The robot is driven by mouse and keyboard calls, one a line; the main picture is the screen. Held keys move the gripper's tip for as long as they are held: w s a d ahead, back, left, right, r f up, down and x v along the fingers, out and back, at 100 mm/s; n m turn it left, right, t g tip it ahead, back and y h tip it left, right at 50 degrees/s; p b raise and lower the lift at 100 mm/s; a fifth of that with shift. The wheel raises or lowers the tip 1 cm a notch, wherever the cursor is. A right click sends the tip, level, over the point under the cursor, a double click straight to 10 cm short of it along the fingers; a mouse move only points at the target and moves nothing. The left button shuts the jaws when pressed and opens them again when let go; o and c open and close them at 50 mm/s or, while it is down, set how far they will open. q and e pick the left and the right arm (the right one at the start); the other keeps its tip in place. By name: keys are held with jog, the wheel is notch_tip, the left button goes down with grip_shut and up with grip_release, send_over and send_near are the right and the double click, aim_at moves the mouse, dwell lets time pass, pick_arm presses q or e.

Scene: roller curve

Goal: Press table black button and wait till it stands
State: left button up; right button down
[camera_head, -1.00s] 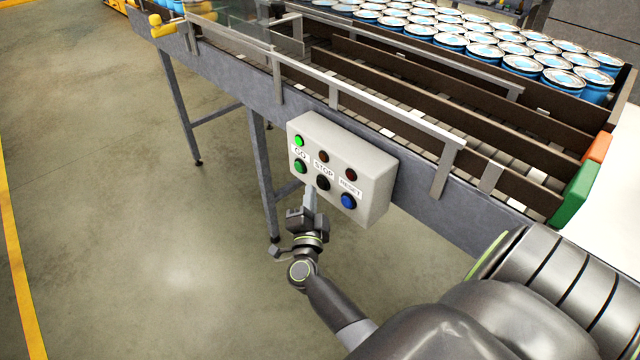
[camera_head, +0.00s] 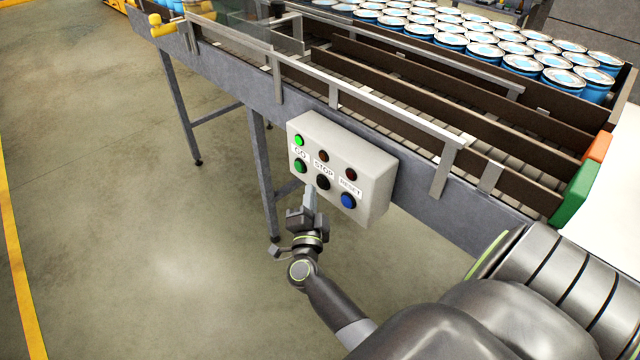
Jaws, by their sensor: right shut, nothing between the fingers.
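A light grey control box (camera_head: 375,195) is fixed to the side of the conveyor. Its black button (camera_head: 323,182) sits under the STOP label, between the green button (camera_head: 300,166) and the blue button (camera_head: 348,201). The lamp above GO (camera_head: 299,141) is lit green; the lamps above STOP (camera_head: 323,156) and RESET (camera_head: 350,175) look dark. My right gripper (camera_head: 310,190) is shut and empty, its fingertips just below and left of the black button. I cannot tell whether they touch the box. My left gripper is not in view.
The roller conveyor (camera_head: 225,65) runs across the top with metal guide rails. Several blue cans with silver lids (camera_head: 483,51) stand on it at the upper right. Conveyor legs (camera_head: 262,165) stand behind my right gripper. The floor at the left is clear.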

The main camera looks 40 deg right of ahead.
jog(key=shift+d, duration=0.15)
dwell(0.7)
jog(key=shift+d, duration=0.3)
jog(key=shift+d+p, duration=0.45)
dwell(0.6)
jog(key=shift+a, duration=0.9)
jog(key=shift+s+a, duration=0.2)
jog(key=shift+a, duration=2.3)
